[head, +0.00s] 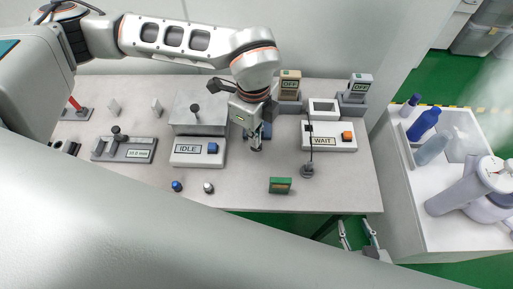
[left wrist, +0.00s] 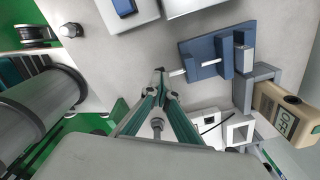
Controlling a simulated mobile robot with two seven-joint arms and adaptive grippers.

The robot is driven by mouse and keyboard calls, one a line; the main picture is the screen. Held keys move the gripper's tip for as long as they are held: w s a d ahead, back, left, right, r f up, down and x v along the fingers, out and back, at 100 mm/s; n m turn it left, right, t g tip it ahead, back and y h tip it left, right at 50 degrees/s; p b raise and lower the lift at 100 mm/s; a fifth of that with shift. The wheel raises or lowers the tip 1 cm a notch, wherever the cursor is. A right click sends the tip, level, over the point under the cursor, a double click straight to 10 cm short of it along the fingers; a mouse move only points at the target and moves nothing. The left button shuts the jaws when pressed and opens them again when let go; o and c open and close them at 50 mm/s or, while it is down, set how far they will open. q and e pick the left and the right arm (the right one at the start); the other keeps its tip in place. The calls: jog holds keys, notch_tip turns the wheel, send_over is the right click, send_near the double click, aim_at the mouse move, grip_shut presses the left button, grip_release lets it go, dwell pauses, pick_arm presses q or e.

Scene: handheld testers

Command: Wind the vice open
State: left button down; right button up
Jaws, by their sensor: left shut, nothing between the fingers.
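The blue vice (left wrist: 207,54) shows in the left wrist view, with upright blue jaws and a pale screw rod (left wrist: 178,72) sticking out toward my gripper. In the head view only a little blue of the vice (head: 267,131) shows behind my left gripper. My left gripper (head: 256,148) points down over the table. In the left wrist view its fingertips (left wrist: 160,78) are shut, close to the rod's outer end; whether they touch it I cannot tell. My right gripper (head: 357,234) is open and empty below the table's front right edge.
An IDLE box (head: 198,151) with a blue button stands left of my left gripper. A WAIT box (head: 328,136) with a cable and probe (head: 308,170) stands right. A green block (head: 280,185) lies in front. OFF testers (head: 290,84) stand behind.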

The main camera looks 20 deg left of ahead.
pick_arm(q)
jog(key=shift+s+a+f, duration=0.25)
jog(key=shift+a+f, duration=0.05)
jog(key=shift+f, duration=0.1)
jog(key=shift+r, duration=0.1)
jog(key=shift+w+r+p, duration=0.1)
jog(key=shift+r+p, duration=0.25)
jog(key=shift+p, duration=0.1)
jog(key=shift+w+d+r, duration=0.1)
jog(key=shift+w+d, duration=0.05)
jog(key=shift+w+d, duration=0.35)
jog(key=shift+d, duration=0.5)
jog(key=shift+a, duration=0.2)
